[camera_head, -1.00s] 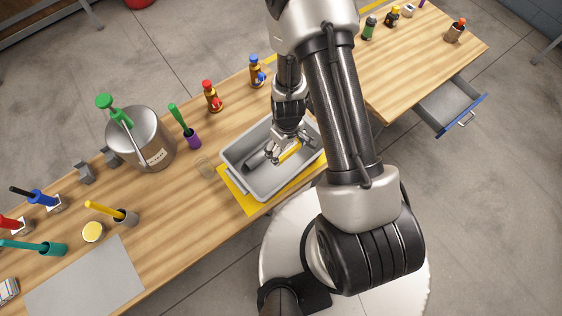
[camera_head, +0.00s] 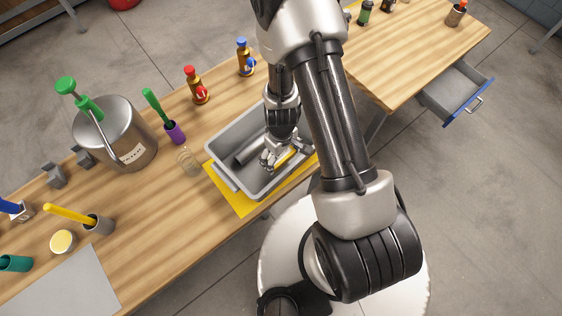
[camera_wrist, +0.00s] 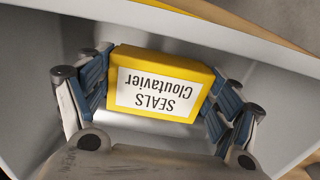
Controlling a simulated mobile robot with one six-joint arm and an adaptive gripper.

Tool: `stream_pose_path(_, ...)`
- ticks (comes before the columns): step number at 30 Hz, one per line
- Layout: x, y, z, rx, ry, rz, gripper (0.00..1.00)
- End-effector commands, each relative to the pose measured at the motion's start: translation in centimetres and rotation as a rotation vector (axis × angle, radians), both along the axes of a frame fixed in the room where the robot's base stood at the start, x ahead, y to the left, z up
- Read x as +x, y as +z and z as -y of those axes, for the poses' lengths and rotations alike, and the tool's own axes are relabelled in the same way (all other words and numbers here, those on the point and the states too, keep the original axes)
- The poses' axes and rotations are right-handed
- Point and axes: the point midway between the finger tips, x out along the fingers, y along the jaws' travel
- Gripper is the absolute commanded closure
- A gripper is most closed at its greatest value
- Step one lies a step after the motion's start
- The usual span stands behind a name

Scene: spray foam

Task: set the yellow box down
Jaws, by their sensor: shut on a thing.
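The yellow box (camera_wrist: 163,83) has a white label reading "SEALS Cloutavier", upside down in the wrist view. My gripper (camera_wrist: 155,95) is shut on it, with blue-padded fingers on its two short sides. In the head view my gripper (camera_head: 279,158) points down inside a grey bin (camera_head: 225,177), and only a strip of the box (camera_head: 287,157) shows beside the fingers. Whether the box touches the bin floor cannot be told.
A dark grey cylinder (camera_head: 253,147) lies in the bin, left of my gripper. The bin stands on a yellow mat (camera_head: 238,203) at the wooden table's front edge. A glass jar (camera_head: 188,161), a purple holder (camera_head: 174,133) and a large metal pot (camera_head: 116,138) stand to the left.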

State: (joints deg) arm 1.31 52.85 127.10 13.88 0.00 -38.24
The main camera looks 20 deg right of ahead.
Motion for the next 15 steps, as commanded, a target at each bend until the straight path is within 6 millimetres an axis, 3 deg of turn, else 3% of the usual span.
stream_pose_path(8,0.0,-3.9,0.0,0.0,-0.001,0.0,0.42)
stream_pose_path(15,0.0,-3.8,0.0,0.0,-0.001,0.0,0.42)
